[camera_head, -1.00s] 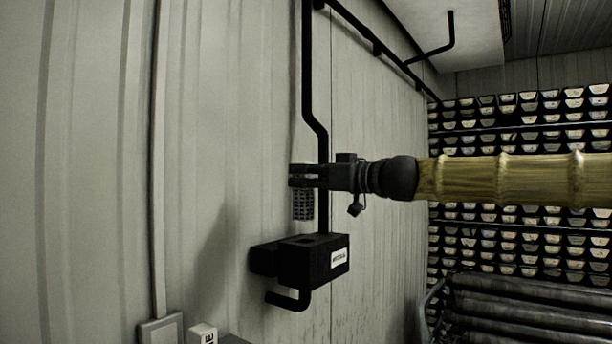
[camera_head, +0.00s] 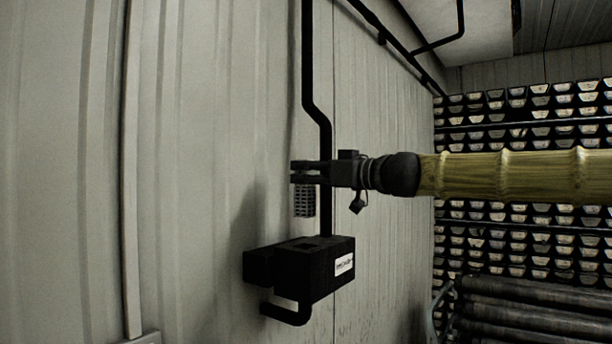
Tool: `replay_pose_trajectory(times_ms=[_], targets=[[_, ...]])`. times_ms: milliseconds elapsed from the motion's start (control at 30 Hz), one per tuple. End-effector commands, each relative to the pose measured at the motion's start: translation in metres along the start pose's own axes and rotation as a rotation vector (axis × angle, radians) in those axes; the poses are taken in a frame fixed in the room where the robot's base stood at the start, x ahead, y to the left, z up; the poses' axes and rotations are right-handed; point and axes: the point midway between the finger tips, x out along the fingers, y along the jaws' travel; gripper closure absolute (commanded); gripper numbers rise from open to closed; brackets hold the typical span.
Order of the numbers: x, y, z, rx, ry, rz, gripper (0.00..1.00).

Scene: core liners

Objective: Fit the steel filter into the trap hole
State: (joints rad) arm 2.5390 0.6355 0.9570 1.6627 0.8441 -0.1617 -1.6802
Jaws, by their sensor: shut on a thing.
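My gripper (camera_head: 306,172) is shut on the steel filter (camera_head: 305,202), a small mesh basket hanging upright below the jaws. The trap (camera_head: 312,274) is a black box with a white label, set against the wall below the filter. A dark opening (camera_head: 318,243) shows on its top face. The filter is apart from the trap, a little above its top and slightly left of the opening in the picture. The filter's upper end is hidden by the jaws.
A black pipe (camera_head: 308,60) runs down the ribbed wall (camera_head: 215,120) behind my gripper to the trap. A bent outlet pipe (camera_head: 288,314) sits under the trap. Racks of trays (camera_head: 530,240) and dark cylinders (camera_head: 530,310) stand at the right.

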Motion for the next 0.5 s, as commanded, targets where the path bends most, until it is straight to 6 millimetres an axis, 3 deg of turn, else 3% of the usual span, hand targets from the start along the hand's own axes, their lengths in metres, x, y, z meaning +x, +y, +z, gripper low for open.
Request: replay_pose_trajectory(times_ms=[500], targets=[[-0.002,-0.001,0.034,-0.001,0.004,-0.002,0.99]])
